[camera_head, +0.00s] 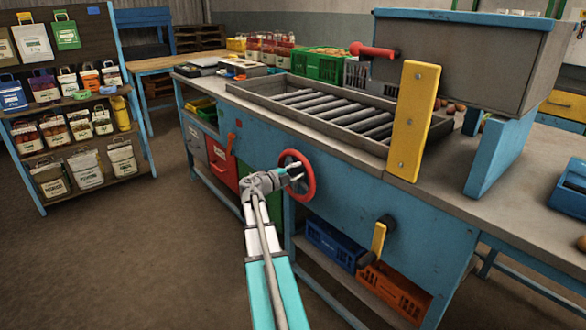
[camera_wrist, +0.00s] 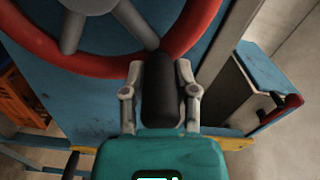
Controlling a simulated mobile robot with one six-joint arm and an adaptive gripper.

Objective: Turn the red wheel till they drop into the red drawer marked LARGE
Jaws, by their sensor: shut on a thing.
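The red wheel (camera_head: 309,176) is mounted upright on the blue front of the sorting bench. It also fills the top of the wrist view (camera_wrist: 90,62), with grey spokes. My gripper (camera_head: 290,174) is at the wheel's left side. In the wrist view my gripper (camera_wrist: 160,80) is shut on the wheel's dark handle (camera_wrist: 160,92), one finger on each side. A red drawer (camera_head: 222,163) is in the bench front, left of the wheel. A grey drawer is beside it. The drawer markings are too small to read, and the drawer insides are hidden.
The bench has a roller tray (camera_head: 345,105) on top and a grey hopper (camera_head: 470,55) at right. A yellow lever (camera_head: 378,238) sticks out right of the wheel. Blue and orange crates (camera_head: 393,290) stand on the lower shelf. A rack of sacks stands left; floor between is clear.

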